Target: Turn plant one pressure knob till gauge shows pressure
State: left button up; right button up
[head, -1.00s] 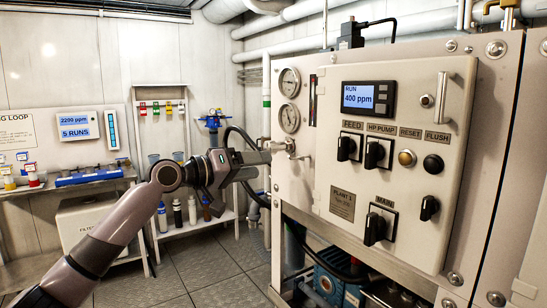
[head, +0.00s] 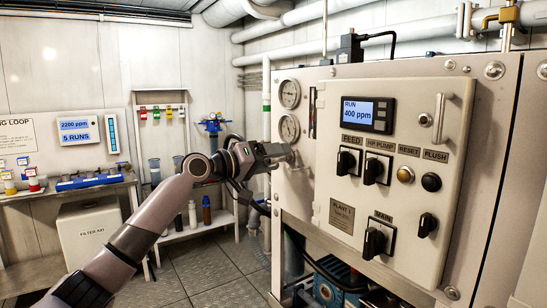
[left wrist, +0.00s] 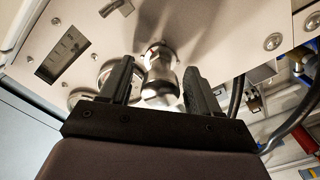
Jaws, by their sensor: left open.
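The plant one panel (head: 330,185) fills the right of the head view, with a plate reading PLANT 1. Two round gauges (head: 289,94) (head: 289,128) sit at its left; their needles are too small to read. My left gripper (head: 282,153) is just below the lower gauge, at the pressure knob, which it mostly hides there. In the left wrist view, the silvery knob (left wrist: 160,76) stands out from the panel between the two open dark fingers. I cannot tell whether either finger touches it. My right gripper is not in view.
The control box (head: 385,215) with switches, a handle and a display reading RUN 400 ppm stands right of the gripper. Pipes (head: 290,47) run above. A shelf with bottles (head: 190,228) and a bench (head: 80,185) stand at the left. Open floor lies between.

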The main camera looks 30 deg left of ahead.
pick_arm(q)
jog(key=c, duration=1)
jog(key=shift+c, duration=0.2)
jog(key=shift+m, duration=0.4)
jog(key=m+b, duration=0.1)
jog(key=m, duration=0.1)
jog(key=shift+m, duration=0.4)
jog(key=shift+m+b, duration=0.85)
jog(key=shift+m, duration=1.45)
jog(key=o, duration=1)
jog(key=shift+o, duration=0.2)
